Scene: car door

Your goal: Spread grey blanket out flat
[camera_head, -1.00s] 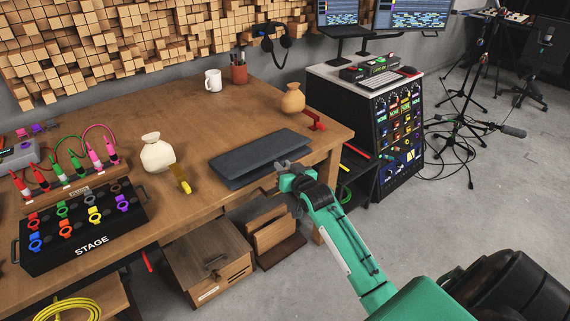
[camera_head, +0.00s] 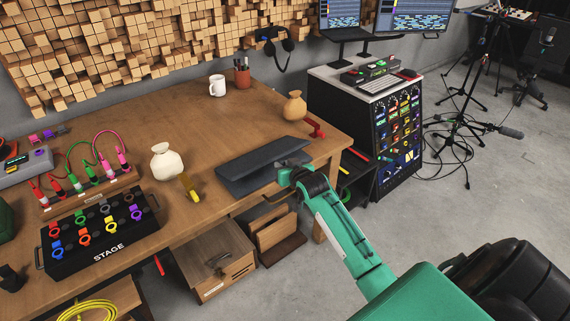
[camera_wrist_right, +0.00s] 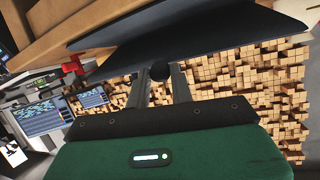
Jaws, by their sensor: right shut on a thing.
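The grey blanket (camera_head: 250,168) is dark and lies folded on the wooden table near its front right edge, also filling the top of the right wrist view (camera_wrist_right: 200,35). Its layers part slightly along the front. My right gripper (camera_head: 286,168) is at the blanket's front right corner, shut on its edge. In the right wrist view its two fingers (camera_wrist_right: 161,82) reach up to the cloth, with a dark round part between them. The exact pinch is hard to see. My left gripper is not in view.
A white pouch (camera_head: 166,162) and a yellow item (camera_head: 189,187) stand left of the blanket. A tan vase (camera_head: 294,106) and a red clamp (camera_head: 314,127) are behind it. The STAGE box (camera_head: 100,228) is at the left. The table (camera_head: 200,125) is bare behind the blanket.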

